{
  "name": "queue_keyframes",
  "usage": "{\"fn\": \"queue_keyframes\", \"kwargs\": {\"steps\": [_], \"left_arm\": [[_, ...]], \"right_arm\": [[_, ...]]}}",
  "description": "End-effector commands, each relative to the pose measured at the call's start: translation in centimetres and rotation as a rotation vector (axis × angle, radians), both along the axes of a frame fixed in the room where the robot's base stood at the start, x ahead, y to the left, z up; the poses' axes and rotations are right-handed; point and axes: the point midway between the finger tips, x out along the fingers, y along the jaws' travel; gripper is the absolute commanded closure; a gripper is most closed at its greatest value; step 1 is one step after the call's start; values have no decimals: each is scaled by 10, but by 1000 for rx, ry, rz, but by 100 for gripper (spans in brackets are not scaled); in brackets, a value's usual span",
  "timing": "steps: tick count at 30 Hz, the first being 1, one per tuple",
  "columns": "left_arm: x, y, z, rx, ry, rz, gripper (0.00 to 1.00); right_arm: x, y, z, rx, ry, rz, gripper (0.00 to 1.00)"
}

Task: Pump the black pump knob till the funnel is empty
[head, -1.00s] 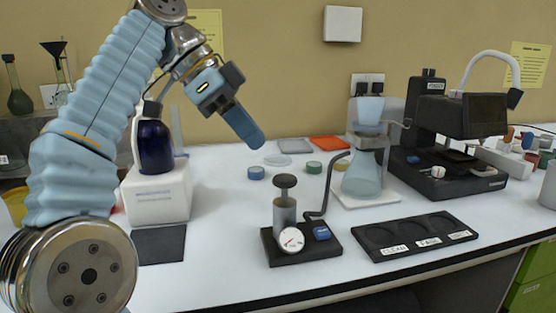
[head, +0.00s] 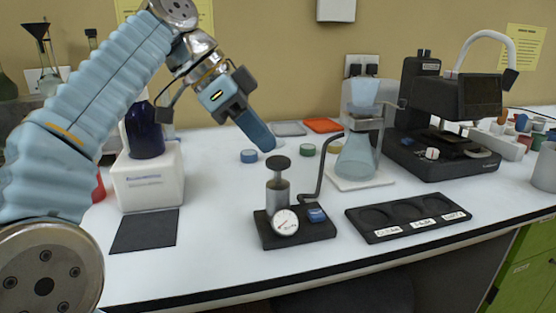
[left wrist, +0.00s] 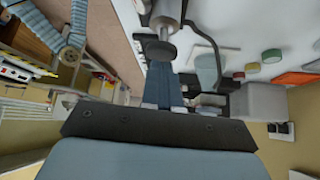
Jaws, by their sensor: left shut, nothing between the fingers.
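The black pump knob (head: 278,163) tops a grey cylinder on the black pump base (head: 290,238), which carries a white gauge and a blue switch. My left gripper (head: 269,146) is shut and empty, its fingertips close above the knob; I cannot tell whether they touch. In the left wrist view the knob (left wrist: 160,50) shows at the fingertips. A black hose (head: 322,168) runs from the pump toward the glass flask (head: 356,158). The funnel (head: 362,94) sits above the flask; its contents are hard to make out. My right gripper is not in view.
A black tray with round wells (head: 408,214) lies right of the pump. A black microscope (head: 445,110) stands behind it. A white box with a dark blue bottle (head: 144,130) and a black mat (head: 145,232) are left. Coloured lids lie behind the pump.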

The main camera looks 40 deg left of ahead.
Motion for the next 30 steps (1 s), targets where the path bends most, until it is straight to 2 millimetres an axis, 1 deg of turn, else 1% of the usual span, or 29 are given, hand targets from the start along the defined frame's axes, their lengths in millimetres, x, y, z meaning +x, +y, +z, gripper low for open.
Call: {"fn": "queue_keyframes", "kwargs": {"steps": [1,4,19,23,26,27,30], "left_arm": [[2,-2,-8,0,1,1,100],[5,-5,-12,0,2,0,100],[7,-7,-16,0,2,0,100],[7,-7,-26,0,1,-1,100],[7,-7,-39,0,2,0,100],[7,-7,-34,0,1,1,100],[7,-7,-33,0,3,1,100]], "right_arm": [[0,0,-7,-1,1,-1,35],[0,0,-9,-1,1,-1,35],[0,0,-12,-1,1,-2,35],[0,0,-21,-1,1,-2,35],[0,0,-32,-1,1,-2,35],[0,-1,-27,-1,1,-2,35],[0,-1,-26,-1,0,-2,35]]}}
